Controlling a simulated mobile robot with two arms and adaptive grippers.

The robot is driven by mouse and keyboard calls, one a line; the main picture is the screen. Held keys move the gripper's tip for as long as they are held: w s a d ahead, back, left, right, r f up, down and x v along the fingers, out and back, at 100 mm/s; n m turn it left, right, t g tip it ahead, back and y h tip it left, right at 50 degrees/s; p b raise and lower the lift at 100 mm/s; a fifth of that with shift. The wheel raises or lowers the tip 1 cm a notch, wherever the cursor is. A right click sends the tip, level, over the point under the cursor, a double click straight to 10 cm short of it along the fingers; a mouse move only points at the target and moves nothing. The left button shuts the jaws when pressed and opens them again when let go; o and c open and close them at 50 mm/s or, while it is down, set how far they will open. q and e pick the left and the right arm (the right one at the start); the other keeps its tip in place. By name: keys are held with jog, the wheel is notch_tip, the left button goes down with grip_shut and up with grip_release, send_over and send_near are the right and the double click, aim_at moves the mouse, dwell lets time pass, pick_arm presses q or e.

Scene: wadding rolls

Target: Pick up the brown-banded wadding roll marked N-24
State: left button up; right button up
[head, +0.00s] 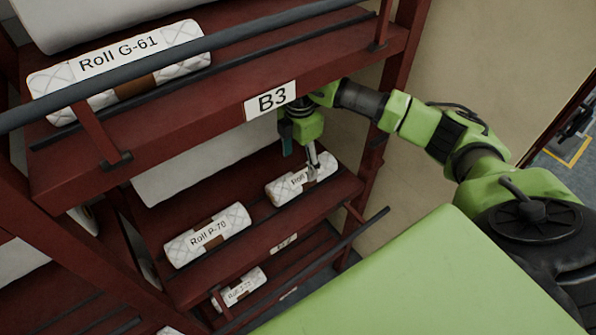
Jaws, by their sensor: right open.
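A white quilted wadding roll (285,191) with a label lies on the middle shelf, toward its right end. Its label shows "Roll", but the rest is hidden by a finger of my right gripper, so I cannot read N-24 on it. My right gripper (300,156) is open, pointing down at this roll from above, under the B3 shelf. One finger overlaps the roll in the picture; I cannot tell whether it touches. My left gripper is not in view.
Roll P-70 (208,236), brown-banded, lies left on the same shelf. Roll G-61 (118,65) lies on the upper shelf behind a dark bar (190,57). The B3 shelf beam (215,112) is close above my right gripper. Another roll (240,288) lies lower.

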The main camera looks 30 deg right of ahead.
aim_at(300, 172)
jog(key=f, duration=0.1)
jog(key=f+p, duration=0.1)
jog(key=shift+s+f, duration=0.2)
jog(key=shift+f, duration=0.2)
notch_tip(300, 172, down, 4)
jog(key=shift+d+r+p, duration=0.1)
jog(key=shift+r+p, duration=0.1)
jog(key=shift+p, duration=0.25)
jog(key=shift+w+f, duration=0.1)
jog(key=shift+f, duration=0.1)
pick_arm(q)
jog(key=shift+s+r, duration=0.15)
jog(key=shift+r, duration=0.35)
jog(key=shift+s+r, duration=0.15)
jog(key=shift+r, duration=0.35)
pick_arm(e)
jog(key=c, duration=1.2)
